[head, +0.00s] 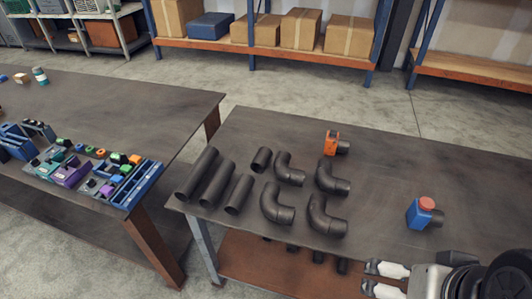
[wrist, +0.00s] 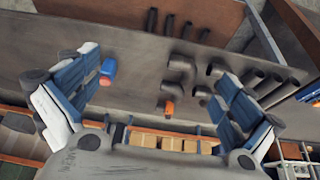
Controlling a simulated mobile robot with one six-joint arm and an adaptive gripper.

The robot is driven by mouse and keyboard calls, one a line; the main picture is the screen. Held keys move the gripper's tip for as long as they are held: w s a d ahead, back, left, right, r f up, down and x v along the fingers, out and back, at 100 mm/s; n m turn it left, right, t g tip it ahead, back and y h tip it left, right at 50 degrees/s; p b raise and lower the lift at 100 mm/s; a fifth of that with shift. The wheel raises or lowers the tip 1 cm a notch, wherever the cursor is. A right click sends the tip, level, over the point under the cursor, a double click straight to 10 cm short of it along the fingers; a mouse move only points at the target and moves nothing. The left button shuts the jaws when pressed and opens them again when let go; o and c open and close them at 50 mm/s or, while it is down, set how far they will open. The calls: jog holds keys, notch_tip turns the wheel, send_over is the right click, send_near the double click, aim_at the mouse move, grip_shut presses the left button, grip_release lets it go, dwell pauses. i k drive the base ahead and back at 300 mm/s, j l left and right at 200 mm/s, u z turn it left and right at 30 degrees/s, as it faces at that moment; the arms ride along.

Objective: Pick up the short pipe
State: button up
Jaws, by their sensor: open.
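The short pipe (head: 261,159) is a dark straight tube on the brown table. It lies between the longer straight pipes on its left and the elbow pipes on its right. In the wrist view I cannot make it out; my right-hand finger in that picture seems to cover its place. My gripper (head: 373,279) is at the lower right of the head view, over the table's front edge, well away from the short pipe. It is open and empty. The wrist view shows its two blue-and-white fingers (wrist: 157,92) spread wide apart.
Several longer pipes (head: 217,183) lie left of the short pipe, and several elbows (head: 289,170) lie right. An orange fitting (head: 332,143) is at the back. A blue fitting with a red cap (head: 420,212) stands at the right. More pipes (wrist: 168,24) lie on the lower shelf.

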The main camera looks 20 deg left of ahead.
aim_at(197, 175)
jog(key=u, duration=1.55)
jog(key=i+j+z, duration=0.2)
jog(key=i+j, duration=0.35)
jog(key=i, duration=0.25)
jog(key=i+j+z, duration=0.15)
jog(key=i+j, duration=0.5)
jog(key=i, duration=0.15)
